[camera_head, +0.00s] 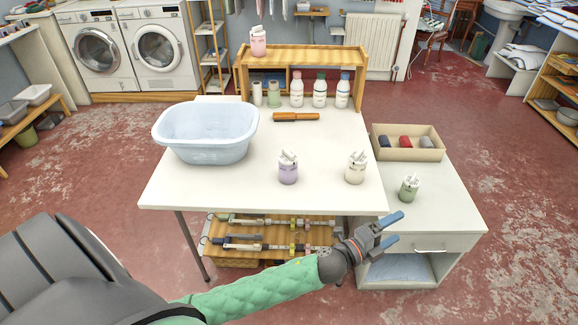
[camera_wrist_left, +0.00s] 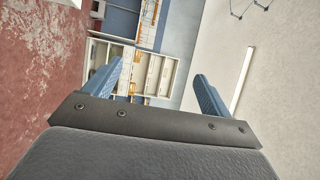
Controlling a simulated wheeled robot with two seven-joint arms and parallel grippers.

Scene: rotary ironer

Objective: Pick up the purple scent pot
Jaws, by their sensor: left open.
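The purple scent pot (camera_head: 288,172) stands upright on the white table near its front middle, with white pieces sticking out of its top. My left gripper (camera_head: 396,228) is open and empty. It is low and to the right of the pot, in front of the table's front right corner and by the side cabinet. In the left wrist view its two blue fingers (camera_wrist_left: 158,88) are spread apart with nothing between them, and the pot does not show there. My right gripper is not in view.
A cream pot (camera_head: 355,170) stands right of the purple one, and a green pot (camera_head: 409,188) on the side cabinet (camera_head: 455,215). A pale blue tub (camera_head: 207,135) is at the table's left. Bottles, an orange-handled brush (camera_head: 296,117) and a wooden shelf (camera_head: 345,57) are behind. The table's front left is clear.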

